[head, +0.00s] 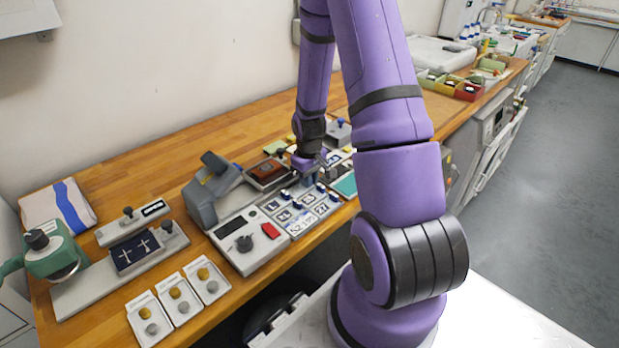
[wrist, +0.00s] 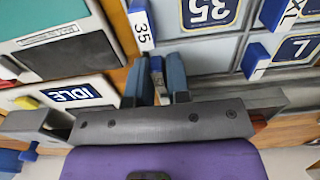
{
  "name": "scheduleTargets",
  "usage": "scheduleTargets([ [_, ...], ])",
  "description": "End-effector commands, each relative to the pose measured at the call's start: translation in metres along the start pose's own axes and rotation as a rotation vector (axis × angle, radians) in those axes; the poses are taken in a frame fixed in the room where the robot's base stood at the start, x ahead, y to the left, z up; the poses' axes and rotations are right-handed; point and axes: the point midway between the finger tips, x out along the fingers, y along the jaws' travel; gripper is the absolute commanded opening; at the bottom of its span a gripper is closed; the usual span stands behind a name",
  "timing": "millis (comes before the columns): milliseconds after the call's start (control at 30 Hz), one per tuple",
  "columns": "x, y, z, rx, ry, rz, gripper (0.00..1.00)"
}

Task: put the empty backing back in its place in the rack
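The rack (head: 318,222) is a grey board on the bench with dark, numbered and lettered plates and blue tabs. In the wrist view the grey rack (wrist: 222,66) shows plates marked 35 (wrist: 208,12) and 7 (wrist: 298,48). My gripper (wrist: 157,78) points down at the rack's edge, with its two blue-grey fingers close on either side of a small blue tab (wrist: 157,66). The fingers look shut on it. A white tag marked 35 (wrist: 143,30) is just beside them. Whether the tab belongs to the empty backing is unclear; its lower part is hidden.
A grey press (head: 212,190) and its control box (head: 246,240) stand left of the rack. An IDLE display (wrist: 72,94) is near my fingers. A green stamp-like device (head: 55,255) and several white cards (head: 178,296) are farther left.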

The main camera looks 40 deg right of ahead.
Motion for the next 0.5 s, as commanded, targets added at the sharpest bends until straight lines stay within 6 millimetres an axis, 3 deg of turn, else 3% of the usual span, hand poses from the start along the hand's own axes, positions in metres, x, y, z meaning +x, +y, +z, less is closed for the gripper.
scheduleTargets([
  [267, 0.004, 0.003, 0.003, 0.003, -0.007, -0.001, 0.37],
  [500, -0.020, 0.003, 0.002, 0.005, -0.002, 0.002, 0.37],
])
